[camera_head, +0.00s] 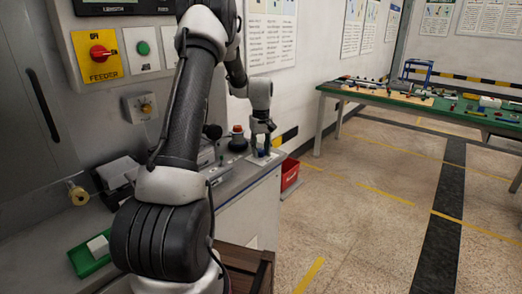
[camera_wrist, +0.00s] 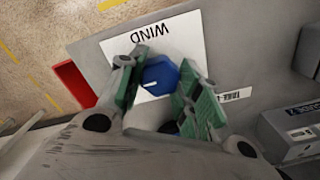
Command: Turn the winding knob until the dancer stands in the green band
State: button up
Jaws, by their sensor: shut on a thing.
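The winding knob (camera_wrist: 158,80) is blue, with a short white mark on its face. It stands on a white plate (camera_wrist: 185,30) lettered WIND. My gripper (camera_wrist: 160,70) has its green-padded fingers on either side of the knob and is shut on it. In the head view my gripper (camera_head: 262,149) points down over the far end of the grey bench, and the fingers mostly hide the knob. I cannot make out the dancer or its green band in either view.
A red bin (camera_head: 290,174) stands on the floor beside the bench (camera_head: 245,187); it also shows in the wrist view (camera_wrist: 74,82). A red feeder switch (camera_head: 100,53) is on the panel at left. A cluttered green table (camera_head: 430,108) stands back right. The floor between is clear.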

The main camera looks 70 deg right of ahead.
aim_at(261, 150)
jog(key=m, duration=0.6)
dwell(0.6)
jog(key=o, duration=1)
jog(key=shift+o, duration=0.2)
jog(key=shift+r, duration=0.1)
notch_tip(261, 150, up, 12)
